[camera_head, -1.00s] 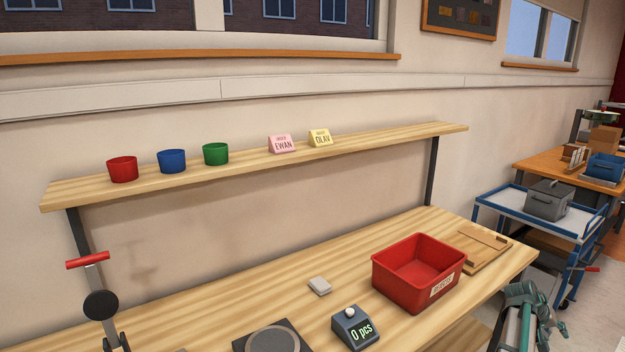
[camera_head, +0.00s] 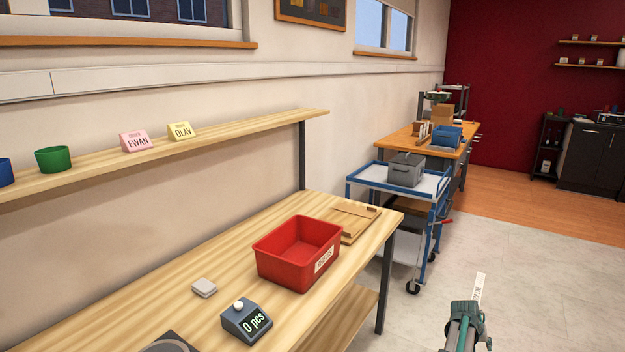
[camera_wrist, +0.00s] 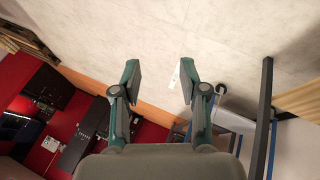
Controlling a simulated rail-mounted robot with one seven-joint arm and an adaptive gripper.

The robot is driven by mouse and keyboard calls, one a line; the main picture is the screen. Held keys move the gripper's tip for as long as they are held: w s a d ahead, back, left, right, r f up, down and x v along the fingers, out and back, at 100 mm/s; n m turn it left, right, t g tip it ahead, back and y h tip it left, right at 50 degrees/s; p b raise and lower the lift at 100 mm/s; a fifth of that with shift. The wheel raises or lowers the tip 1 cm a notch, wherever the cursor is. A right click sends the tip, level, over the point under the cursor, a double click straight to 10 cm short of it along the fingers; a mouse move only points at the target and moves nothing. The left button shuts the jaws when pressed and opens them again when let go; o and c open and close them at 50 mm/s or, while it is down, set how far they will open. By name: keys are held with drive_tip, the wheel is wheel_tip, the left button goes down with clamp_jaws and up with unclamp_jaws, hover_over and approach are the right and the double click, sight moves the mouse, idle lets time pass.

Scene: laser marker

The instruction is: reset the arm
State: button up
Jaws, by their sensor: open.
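My gripper (camera_wrist: 159,82) is open in the wrist view, its two green and dark fingers wide apart with nothing gripped between them. Beyond them is the pale floor. In the head view, the green and grey end of my arm (camera_head: 466,325) shows at the bottom right, over the floor and to the right of the workbench. A narrow white strip with small print (camera_head: 479,289) shows just above it. The strip also appears between the fingers in the wrist view (camera_wrist: 175,74); I cannot tell what it rests on.
The workbench (camera_head: 205,262) holds a red bin (camera_head: 283,268), a counter reading "0 pcs" (camera_head: 246,319), a small pale block (camera_head: 204,287) and a wooden tray (camera_head: 362,225). A blue cart (camera_head: 362,178) carries a grey box (camera_head: 405,170). Open floor (camera_head: 545,265) lies to the right.

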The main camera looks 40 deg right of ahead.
drive_tip(key=w+a+f+n+y+p, duration=0.1)
drive_tip(key=w+a+f+p, duration=0.15)
drive_tip(key=w+a, duration=0.45)
drive_tip(key=w+a+f+n+y+p, duration=0.15)
drive_tip(key=a+f, duration=0.25)
drive_tip(key=a, duration=0.8)
drive_tip(key=w+a+f+n+y+p, duration=0.1)
drive_tip(key=w+a+f+n+p, duration=0.15)
drive_tip(key=w+a, duration=0.5)
drive_tip(key=s+a+f+n+y+p, duration=0.1)
drive_tip(key=s+a+p, duration=0.1)
drive_tip(key=a, duration=0.9)
drive_tip(key=s+a+f+n+y+p, duration=0.1)
drive_tip(key=a+f+p, duration=0.1)
drive_tip(key=a, duration=0.9)
drive_tip(key=s+a+r+n+g+p, duration=0.2)
drive_tip(key=s+a+p, duration=0.1)
drive_tip(key=s+a, duration=0.6)
drive_tip(key=s+a+r+n+g+p, duration=0.1)
drive_tip(key=s+a+n+g+p, duration=0.1)
drive_tip(key=s+a, duration=0.8)
drive_tip(key=a+g+p, duration=0.1)
drive_tip(key=a+p, duration=0.1)
drive_tip(key=a, duration=0.2)
drive_tip(key=shift+s+r, duration=0.2)
drive_tip(key=shift+r, duration=0.2)
